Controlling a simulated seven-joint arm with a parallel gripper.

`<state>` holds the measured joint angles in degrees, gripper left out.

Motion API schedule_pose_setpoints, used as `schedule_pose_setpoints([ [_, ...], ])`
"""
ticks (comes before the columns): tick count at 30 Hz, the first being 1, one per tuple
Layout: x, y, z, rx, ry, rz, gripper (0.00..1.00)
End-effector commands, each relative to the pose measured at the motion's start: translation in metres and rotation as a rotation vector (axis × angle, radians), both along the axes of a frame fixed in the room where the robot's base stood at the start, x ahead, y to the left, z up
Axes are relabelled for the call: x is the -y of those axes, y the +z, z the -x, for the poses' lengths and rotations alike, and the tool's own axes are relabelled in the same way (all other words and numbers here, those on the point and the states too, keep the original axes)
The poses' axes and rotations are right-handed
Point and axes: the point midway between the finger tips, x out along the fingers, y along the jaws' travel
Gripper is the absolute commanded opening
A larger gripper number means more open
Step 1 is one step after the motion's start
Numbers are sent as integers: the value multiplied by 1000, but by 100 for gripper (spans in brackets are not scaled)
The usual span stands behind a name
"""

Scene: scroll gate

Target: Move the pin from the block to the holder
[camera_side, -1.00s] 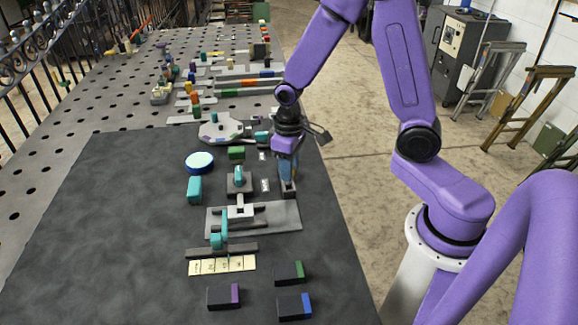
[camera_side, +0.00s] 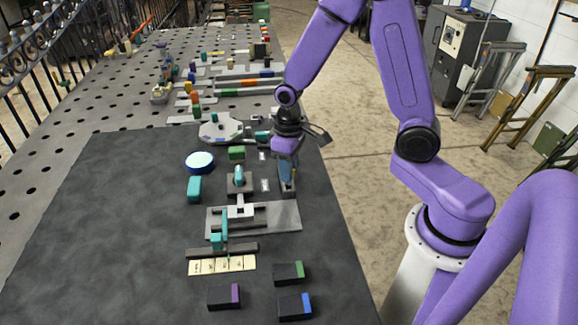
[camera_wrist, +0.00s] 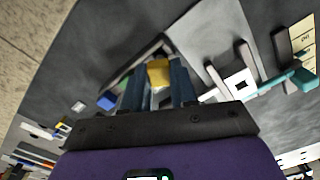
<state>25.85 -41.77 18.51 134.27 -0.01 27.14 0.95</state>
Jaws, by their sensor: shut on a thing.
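My gripper (camera_side: 288,172) points down at the right side of the dark mat. In the wrist view my gripper (camera_wrist: 157,88) has its two blue-grey fingers closed on a small yellow piece (camera_wrist: 159,73), which looks like the pin. The lower part of the pin is hidden by the fingers. In the side view a dark block (camera_side: 288,190) stands directly under the fingertips. I cannot tell whether the pin still sits in it. Which thing is the holder is not clear from these views.
A grey plate (camera_side: 285,216) with a white gate piece (camera_side: 240,211) and a teal handle (camera_side: 217,240) lies to the left and nearer. A labelled strip (camera_side: 222,265) and dark boxes with purple, green and blue ends are nearer still. The mat's left part is clear.

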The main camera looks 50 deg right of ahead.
Motion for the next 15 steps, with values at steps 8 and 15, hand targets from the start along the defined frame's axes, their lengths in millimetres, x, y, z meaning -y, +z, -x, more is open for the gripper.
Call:
schedule_pose_setpoints([
  [8,0,-5,0,-2,0,1,0],
  [15,0,-9,0,0,0,0,0],
])
